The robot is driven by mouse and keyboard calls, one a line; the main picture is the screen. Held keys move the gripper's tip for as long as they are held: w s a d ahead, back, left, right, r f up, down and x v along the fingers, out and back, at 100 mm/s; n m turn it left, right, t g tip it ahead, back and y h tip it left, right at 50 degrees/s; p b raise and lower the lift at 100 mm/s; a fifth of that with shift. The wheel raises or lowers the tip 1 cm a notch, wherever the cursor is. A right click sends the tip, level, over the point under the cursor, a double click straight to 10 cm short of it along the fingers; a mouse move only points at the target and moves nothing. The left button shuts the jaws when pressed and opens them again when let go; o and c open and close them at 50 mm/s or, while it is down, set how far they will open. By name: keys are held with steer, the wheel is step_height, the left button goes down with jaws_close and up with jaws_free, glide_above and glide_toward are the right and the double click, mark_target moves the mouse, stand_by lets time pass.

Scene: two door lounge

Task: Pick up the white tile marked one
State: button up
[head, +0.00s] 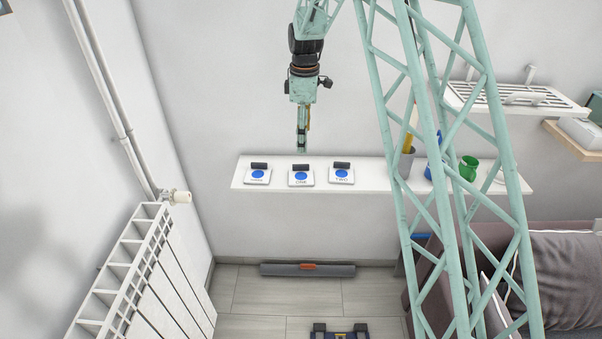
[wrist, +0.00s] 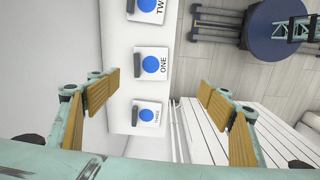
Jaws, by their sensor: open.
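The white tile marked ONE (head: 301,177) lies on the white wall shelf (head: 372,170), between two like tiles. It has a blue disc and a dark block at its back edge. In the wrist view, tile ONE (wrist: 152,64) shows in the middle of the row, ahead of the space between my fingers. My gripper (head: 302,149) points down above the shelf, over tile ONE and apart from it. In the wrist view, my gripper (wrist: 157,97) is open and empty, its wooden-looking fingers wide apart.
Tile TWO (head: 342,175) lies to the right of tile ONE, and tile THREE (wrist: 148,114) on its other side. A grey cup (head: 406,162) and a green mug (head: 468,168) stand further right on the shelf. A white radiator (head: 150,270) stands at left.

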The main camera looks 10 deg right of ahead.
steer(key=n+p, duration=0.1)
glide_above(301, 176)
step_height(301, 176, down, 5)
steer(key=shift+d+f, duration=0.1)
steer(key=shift+f, duration=0.1)
steer(key=shift+f+p, duration=0.5)
steer(key=shift+f, duration=3.7)
steer(key=shift+f, duration=0.1)
steer(key=shift+f+p, duration=0.45)
steer(key=shift+f, duration=2.05)
steer(key=c, duration=0.9)
